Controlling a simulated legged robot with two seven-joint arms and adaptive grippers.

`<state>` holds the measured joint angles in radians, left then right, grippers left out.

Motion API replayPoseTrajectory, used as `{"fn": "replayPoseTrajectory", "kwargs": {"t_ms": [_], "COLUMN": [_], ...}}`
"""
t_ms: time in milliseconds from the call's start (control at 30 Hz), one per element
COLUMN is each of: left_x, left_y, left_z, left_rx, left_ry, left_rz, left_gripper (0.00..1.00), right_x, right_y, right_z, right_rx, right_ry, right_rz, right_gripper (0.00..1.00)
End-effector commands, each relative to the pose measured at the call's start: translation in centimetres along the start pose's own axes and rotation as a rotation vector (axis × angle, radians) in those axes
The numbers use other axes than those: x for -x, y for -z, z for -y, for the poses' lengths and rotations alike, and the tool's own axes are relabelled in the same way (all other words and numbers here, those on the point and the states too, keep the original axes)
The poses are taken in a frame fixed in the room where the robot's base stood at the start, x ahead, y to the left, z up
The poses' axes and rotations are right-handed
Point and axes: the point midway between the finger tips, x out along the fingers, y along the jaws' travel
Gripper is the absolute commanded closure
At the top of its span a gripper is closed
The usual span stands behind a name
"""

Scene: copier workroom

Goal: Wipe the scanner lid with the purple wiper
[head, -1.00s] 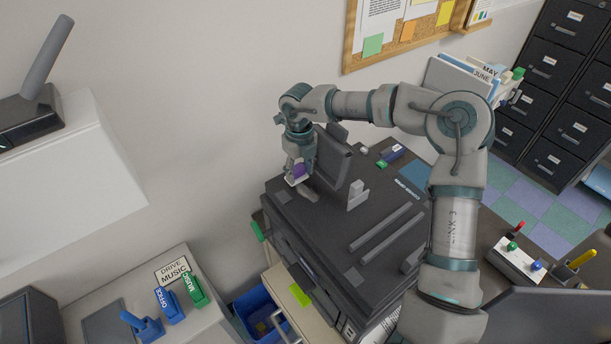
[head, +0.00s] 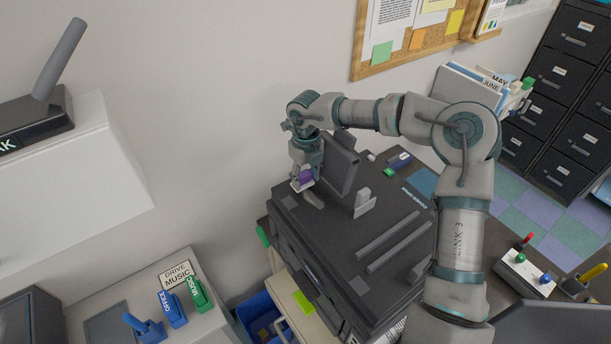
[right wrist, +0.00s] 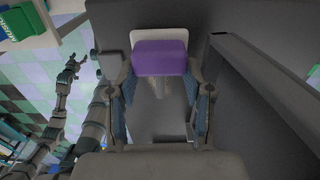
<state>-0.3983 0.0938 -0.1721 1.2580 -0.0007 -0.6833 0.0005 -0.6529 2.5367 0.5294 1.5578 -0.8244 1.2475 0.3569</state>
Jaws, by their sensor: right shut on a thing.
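The purple wiper (head: 305,175) is in my right gripper (head: 303,180), above the back-left part of the dark copier. In the right wrist view the purple block of the wiper (right wrist: 160,58), with a pale edge, sits between the two fingers of the gripper (right wrist: 160,85). The scanner lid (head: 345,235) is the dark flat top of the copier. A light grey smear (head: 313,201) lies on it just below the wiper. I cannot tell whether the wiper touches the lid.
A dark upright panel (head: 342,165) stands close beside the gripper, and a small grey upright piece (head: 363,202) stands on the lid. Two raised bars (head: 390,240) cross the lid's right part. A blue bin (head: 262,318) is on the floor at lower left.

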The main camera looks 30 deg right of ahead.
Motion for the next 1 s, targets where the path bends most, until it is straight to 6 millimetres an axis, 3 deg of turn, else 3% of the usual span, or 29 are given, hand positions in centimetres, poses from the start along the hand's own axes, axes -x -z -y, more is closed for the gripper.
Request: {"fn": "replayPoseTrajectory", "kwargs": {"t_ms": [400,733,1000], "left_x": [-0.7,-2.1,-2.1], "left_y": [-0.3,-0.9,-0.9], "left_z": [-0.1,-0.2,-0.1], "left_rx": [0.0,0.0,0.0], "left_ry": [-0.001,-0.002,-0.003], "left_rz": [0.003,0.011,0.012], "left_gripper": [0.3,0.3,0.3], "right_x": [-0.6,-0.7,-0.6], "right_y": [0.1,4.3,4.8], "right_z": [0.0,-0.1,-0.1], "right_rx": [0.0,0.001,0.0], "right_ry": [0.0,0.0,0.0], "right_rz": [0.0,0.001,0.0], "right_gripper": [0.77,0.77,0.77]}}
